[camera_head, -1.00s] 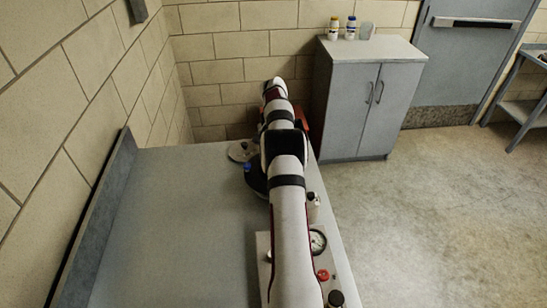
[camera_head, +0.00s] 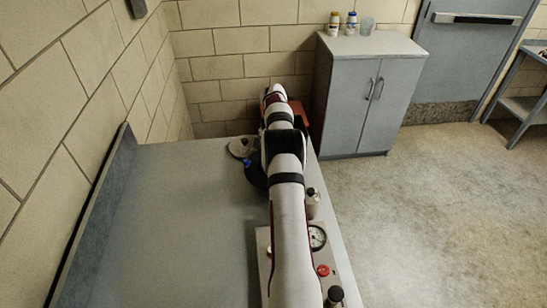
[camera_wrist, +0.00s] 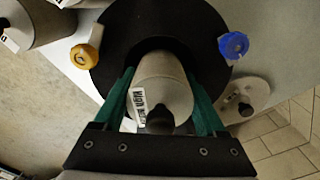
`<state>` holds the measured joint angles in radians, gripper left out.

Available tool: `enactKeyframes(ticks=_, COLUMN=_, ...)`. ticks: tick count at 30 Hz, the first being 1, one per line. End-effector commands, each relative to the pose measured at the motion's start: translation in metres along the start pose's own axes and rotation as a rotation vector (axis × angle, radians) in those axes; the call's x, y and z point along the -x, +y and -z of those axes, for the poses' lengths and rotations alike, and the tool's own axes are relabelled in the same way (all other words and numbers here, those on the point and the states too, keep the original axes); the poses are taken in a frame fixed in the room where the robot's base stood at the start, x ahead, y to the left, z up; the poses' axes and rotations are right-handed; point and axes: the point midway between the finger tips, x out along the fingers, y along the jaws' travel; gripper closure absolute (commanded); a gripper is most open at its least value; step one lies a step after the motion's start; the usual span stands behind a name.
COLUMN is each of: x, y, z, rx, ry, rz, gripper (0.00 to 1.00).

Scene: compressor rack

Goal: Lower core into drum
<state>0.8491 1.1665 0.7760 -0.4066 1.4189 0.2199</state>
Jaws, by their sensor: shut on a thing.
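The core (camera_wrist: 165,79) is a pale grey cylinder with a printed label and a black knob on its near end. My gripper (camera_wrist: 163,100) is shut on it, with a green finger on each side. The drum (camera_wrist: 118,35) is black and round, with a yellow knob and a blue knob on its rim. In the wrist view the core is over the drum's dark middle; whether its far end is inside the opening I cannot tell. In the head view the drum (camera_head: 256,173) is partly behind my arm, and my gripper and the core are hidden.
A grey round plate with a black knob (camera_wrist: 243,103) lies beside the drum. Another grey cylinder (camera_wrist: 38,22) stands at the wrist view's upper left. A gauge panel (camera_head: 316,238) and a small bottle (camera_head: 312,203) are right of my arm. The bench's left side (camera_head: 190,230) is clear.

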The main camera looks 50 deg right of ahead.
Motion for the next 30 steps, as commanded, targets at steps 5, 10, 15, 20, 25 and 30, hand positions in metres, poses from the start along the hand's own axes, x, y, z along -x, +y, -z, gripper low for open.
enactKeyframes(ticks=5, x=-0.012, y=0.000, z=0.000, rx=0.000, ry=0.000, rz=0.001, gripper=1.00)
enactKeyframes(ticks=10, x=-0.024, y=0.000, z=0.000, rx=0.000, ry=0.000, rz=0.001, gripper=1.00)
enactKeyframes(ticks=15, x=-0.036, y=0.000, z=0.000, rx=0.000, ry=0.001, rz=0.000, gripper=1.00)
enactKeyframes(ticks=20, x=-0.042, y=0.000, z=0.000, rx=0.000, ry=0.001, rz=0.001, gripper=1.00)
enactKeyframes(ticks=25, x=-0.042, y=0.000, z=0.000, rx=0.000, ry=0.001, rz=0.002, gripper=1.00)
enactKeyframes(ticks=30, x=-0.043, y=0.000, z=0.000, rx=0.000, ry=0.001, rz=0.001, gripper=1.00)
